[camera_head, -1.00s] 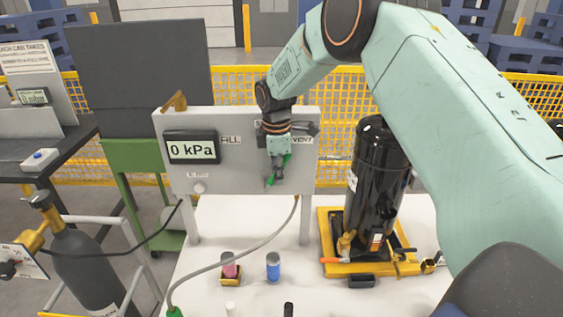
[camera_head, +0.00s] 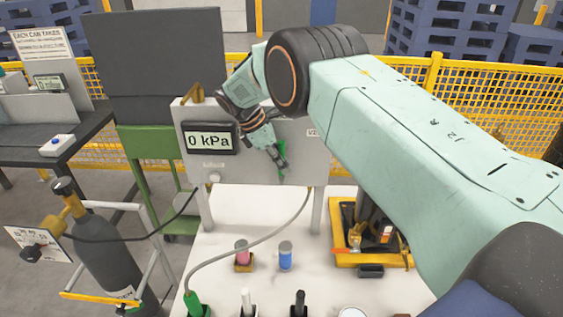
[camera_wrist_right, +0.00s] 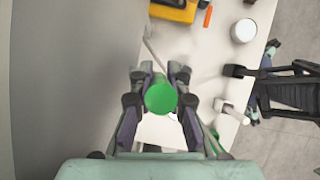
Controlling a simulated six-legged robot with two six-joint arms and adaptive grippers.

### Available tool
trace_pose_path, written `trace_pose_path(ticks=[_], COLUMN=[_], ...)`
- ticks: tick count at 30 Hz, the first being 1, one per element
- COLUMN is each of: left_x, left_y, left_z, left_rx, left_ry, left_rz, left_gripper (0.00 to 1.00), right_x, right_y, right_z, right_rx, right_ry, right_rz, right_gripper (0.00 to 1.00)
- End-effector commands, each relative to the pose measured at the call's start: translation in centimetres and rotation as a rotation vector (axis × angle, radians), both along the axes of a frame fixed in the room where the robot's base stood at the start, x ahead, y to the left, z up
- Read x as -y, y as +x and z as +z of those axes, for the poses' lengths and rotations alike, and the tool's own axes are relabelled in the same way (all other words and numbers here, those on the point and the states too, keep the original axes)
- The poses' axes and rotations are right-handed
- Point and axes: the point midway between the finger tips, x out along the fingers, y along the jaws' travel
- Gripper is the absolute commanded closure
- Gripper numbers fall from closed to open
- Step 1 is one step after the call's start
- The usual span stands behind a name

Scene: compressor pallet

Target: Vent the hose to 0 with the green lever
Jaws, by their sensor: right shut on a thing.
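The grey panel (camera_head: 300,165) carries a display (camera_head: 209,139) that reads 0 kPa. The green lever (camera_head: 282,148) is on the panel's right half, largely hidden by my right gripper (camera_head: 279,160). My right gripper slants down to the right and is shut on the lever. In the right wrist view, the lever's round green end (camera_wrist_right: 160,97) sits between the two fingers of my right gripper (camera_wrist_right: 160,100). A grey hose (camera_head: 255,240) runs from below the panel to a green fitting (camera_head: 196,305) at the front. My left gripper is not in view.
A brass lever (camera_head: 195,94) tops the panel's left end. A pink cylinder (camera_head: 242,250) and a blue cylinder (camera_head: 285,256) stand on the white surface (camera_head: 225,215). A yellow tray (camera_head: 345,260) is at right, under my arm. A gas bottle (camera_head: 105,255) stands at left.

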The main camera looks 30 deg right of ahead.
Motion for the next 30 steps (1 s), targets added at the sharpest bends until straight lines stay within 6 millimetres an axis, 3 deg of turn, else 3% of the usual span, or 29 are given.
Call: trace_pose_path(ticks=[9,10,18,30], left_x=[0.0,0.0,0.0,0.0], left_y=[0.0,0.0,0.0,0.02], left_z=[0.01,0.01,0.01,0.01], left_rx=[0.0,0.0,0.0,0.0], left_ry=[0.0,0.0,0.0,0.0], left_rz=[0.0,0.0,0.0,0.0], left_gripper=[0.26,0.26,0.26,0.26], right_x=[-0.05,-0.04,-0.01,-0.4], right_y=[0.0,-0.01,-0.02,0.2], right_z=[-0.01,-0.02,-0.01,0.77], right_rx=[0.002,0.002,0.0,0.002], right_ry=[0.002,0.002,0.001,-0.001], right_rz=[0.0,0.0,0.0,0.001], right_gripper=[1.0,0.84,0.61,0.61])
